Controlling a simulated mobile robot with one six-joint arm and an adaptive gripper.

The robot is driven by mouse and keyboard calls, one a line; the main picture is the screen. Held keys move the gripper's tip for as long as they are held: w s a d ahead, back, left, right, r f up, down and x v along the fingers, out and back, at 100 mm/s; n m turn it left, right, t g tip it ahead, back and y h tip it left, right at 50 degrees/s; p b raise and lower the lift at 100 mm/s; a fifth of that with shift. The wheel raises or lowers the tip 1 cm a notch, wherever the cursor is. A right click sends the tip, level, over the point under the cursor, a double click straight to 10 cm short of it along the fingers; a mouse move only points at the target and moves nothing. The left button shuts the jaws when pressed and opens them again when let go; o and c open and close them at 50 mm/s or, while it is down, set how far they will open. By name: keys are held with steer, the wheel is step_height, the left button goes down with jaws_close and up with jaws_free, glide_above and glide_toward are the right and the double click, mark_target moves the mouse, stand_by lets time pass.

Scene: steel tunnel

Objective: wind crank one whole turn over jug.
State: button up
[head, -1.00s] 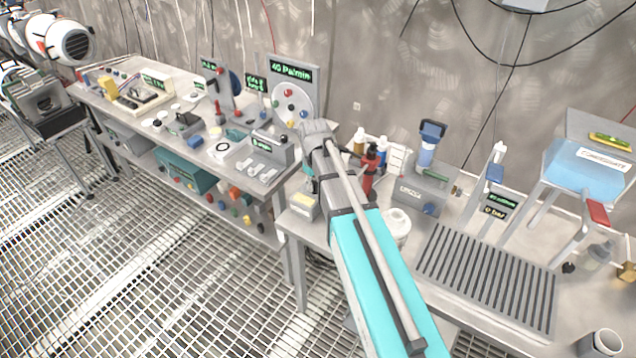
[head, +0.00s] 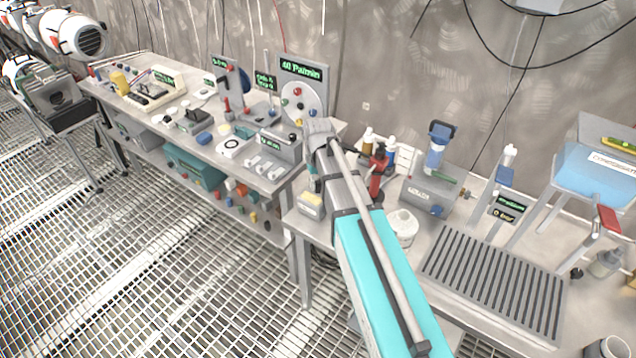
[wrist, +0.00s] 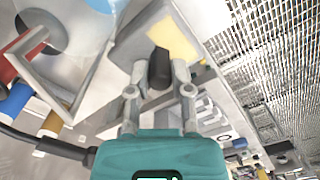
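My gripper (wrist: 160,72) points down at the front of the bench. A finger stands on each side of a black knob (wrist: 160,66), apparently the crank's handle, and both appear to touch it. The crank's arm is hidden under the knob and fingers. Beyond it lies a grey block with a pale yellow patch (wrist: 178,42), also in the head view (head: 311,203), just below my gripper's end. A white round vessel (head: 403,228), perhaps the jug, stands right of my arm. In the head view my wrist hides the fingers and crank.
A red stand (head: 377,178) and small bottles are close to my wrist on the right. A slatted grey rack (head: 490,285) lies farther right. The left bench (head: 150,125) is crowded with devices. Open grating floor (head: 150,270) lies in front.

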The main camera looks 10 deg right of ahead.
steer(key=o, duration=0.4)
steer(key=shift+d, duration=0.1)
stand_by(0.3)
